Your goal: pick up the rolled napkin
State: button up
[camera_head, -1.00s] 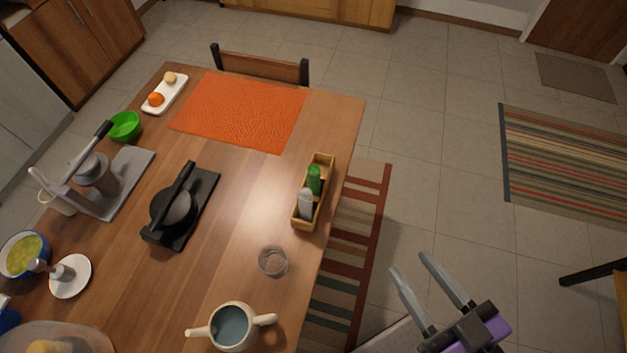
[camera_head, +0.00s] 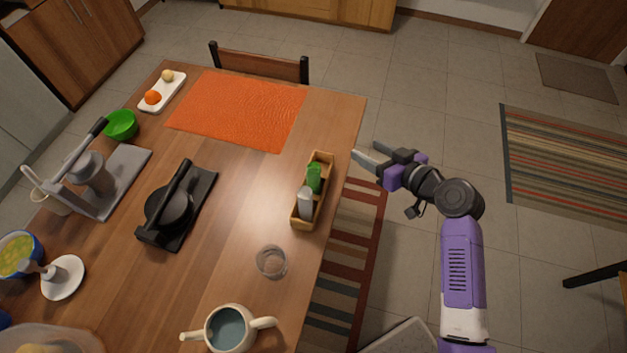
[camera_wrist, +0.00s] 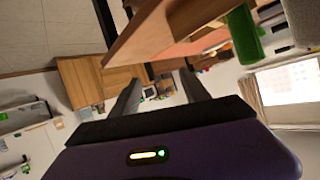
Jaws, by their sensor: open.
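I cannot make out a rolled napkin in either view. My gripper (camera_head: 364,151) is open and empty. In the head view it is just right of the table's right edge, beside the wooden caddy (camera_head: 306,222). A green dispenser (camera_head: 314,178) and a grey-white dispenser (camera_head: 305,203) stand in the caddy. In the wrist view my gripper's two fingers (camera_wrist: 160,84) are apart with nothing between them, and the green dispenser (camera_wrist: 244,34) shows at the upper right.
The wooden table (camera_head: 235,245) also carries an orange mat (camera_head: 240,108), a glass bowl (camera_head: 272,262), a cream two-handled pot (camera_head: 228,330) and a black press (camera_head: 170,210). A chair (camera_head: 258,64) stands at the far edge.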

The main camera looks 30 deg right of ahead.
jog(key=a+n+g+y, duration=0.2)
jog(key=a+n+y, duration=0.2)
jog(key=n+y, duration=0.1)
jog(key=n+g+y, duration=0.2)
jog(key=n+y, duration=0.1)
jog(key=n, duration=0.1)
send_near(313, 178)
jog(key=w+a+f, duration=0.2)
jog(key=w+f, duration=0.1)
jog(key=f, duration=0.1)
jog(key=shift+w+d+p+x, duration=0.15)
jog(key=shift+p+x, duration=0.35)
jog(key=shift+x, duration=1.15)
jog(key=shift+w+d+p+x, duration=0.15)
jog(key=shift+p+x, duration=0.35)
jog(key=shift+x, duration=1.15)
jog(key=shift+f, duration=0.1)
grip_shut()
